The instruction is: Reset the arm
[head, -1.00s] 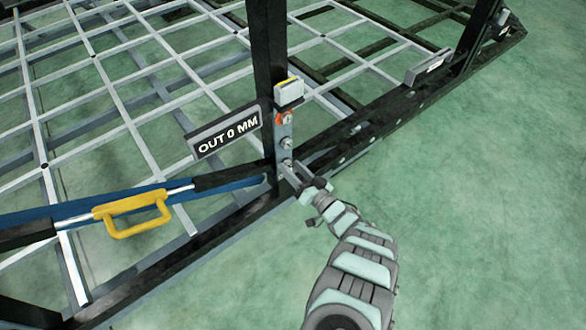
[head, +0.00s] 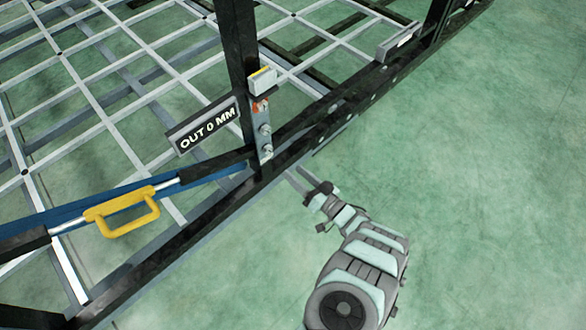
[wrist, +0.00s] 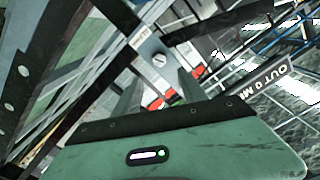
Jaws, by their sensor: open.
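My gripper (head: 301,180) is open and empty in the head view. Its two fingers point up and left toward the black post (head: 237,60) and sit just right of the bolted plate (head: 263,135) at the post's foot, with a small gap to the frame. The plate carries bolts and an orange-red part (head: 260,106).
A sign reading "OUT 0 MM" (head: 207,127) hangs left of the post and also shows in the wrist view (wrist: 268,80). A yellow handle (head: 124,211) sits on a rod at left. The black chassis rail (head: 160,255) runs diagonally. Green floor (head: 480,190) at right is clear.

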